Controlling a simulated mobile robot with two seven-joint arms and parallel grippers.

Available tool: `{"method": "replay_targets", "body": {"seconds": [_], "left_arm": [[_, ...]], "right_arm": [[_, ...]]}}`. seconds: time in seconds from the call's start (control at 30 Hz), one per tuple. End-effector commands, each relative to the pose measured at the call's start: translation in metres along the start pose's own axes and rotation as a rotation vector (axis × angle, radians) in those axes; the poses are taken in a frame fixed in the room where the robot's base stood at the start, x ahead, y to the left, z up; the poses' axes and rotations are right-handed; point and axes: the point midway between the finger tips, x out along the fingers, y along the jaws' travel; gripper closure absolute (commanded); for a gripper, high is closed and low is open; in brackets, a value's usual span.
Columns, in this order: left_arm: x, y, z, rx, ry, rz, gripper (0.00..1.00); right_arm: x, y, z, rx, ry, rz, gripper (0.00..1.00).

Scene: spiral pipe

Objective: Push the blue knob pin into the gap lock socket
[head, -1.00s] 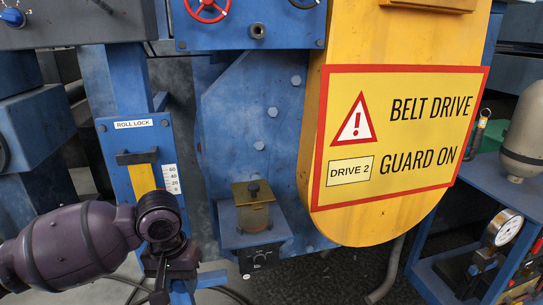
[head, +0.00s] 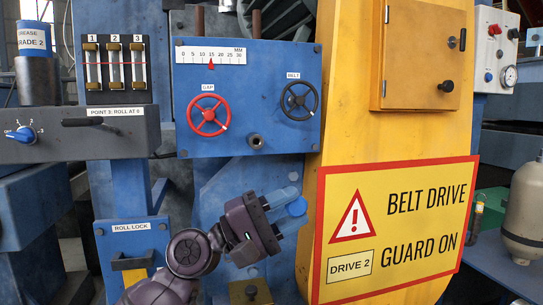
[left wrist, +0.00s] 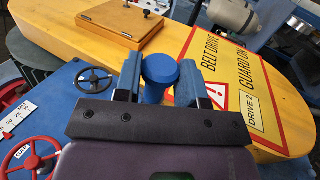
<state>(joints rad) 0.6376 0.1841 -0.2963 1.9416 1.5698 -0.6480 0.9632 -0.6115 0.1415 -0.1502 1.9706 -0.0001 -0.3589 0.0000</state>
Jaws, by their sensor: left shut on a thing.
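My left gripper (head: 284,207) reaches in from the lower left and is shut on the blue knob pin (head: 297,207), in front of the blue machine frame. In the left wrist view, the round blue knob (left wrist: 160,70) sits between the two fingers. Its pin end is not clear to see. A dark round socket (head: 255,141), likely the gap lock socket, is in the blue panel below and between the two handwheels. The gripper and knob are below and right of it, apart from it in the picture. My right gripper is not in view.
The blue panel (head: 246,98) carries a red GAP handwheel (head: 208,116), a black handwheel marked BELT (head: 298,100) and a millimetre scale (head: 211,56). The yellow belt guard (head: 345,95) stands close to the right of the knob. The ROLL LOCK plate (head: 130,240) is at the lower left.

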Motion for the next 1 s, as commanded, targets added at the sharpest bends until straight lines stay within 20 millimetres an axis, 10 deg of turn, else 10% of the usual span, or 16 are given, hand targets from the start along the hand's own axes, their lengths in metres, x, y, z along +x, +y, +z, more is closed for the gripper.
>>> {"method": "replay_targets", "body": {"seconds": [0.3,1.0], "left_arm": [[0.008,0.076,-0.023,0.045,0.075,0.204,0.92],[0.005,0.078,-0.036,0.050,0.080,0.212,0.92]], "right_arm": [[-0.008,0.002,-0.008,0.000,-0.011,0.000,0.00],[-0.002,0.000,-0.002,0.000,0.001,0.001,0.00]]}}
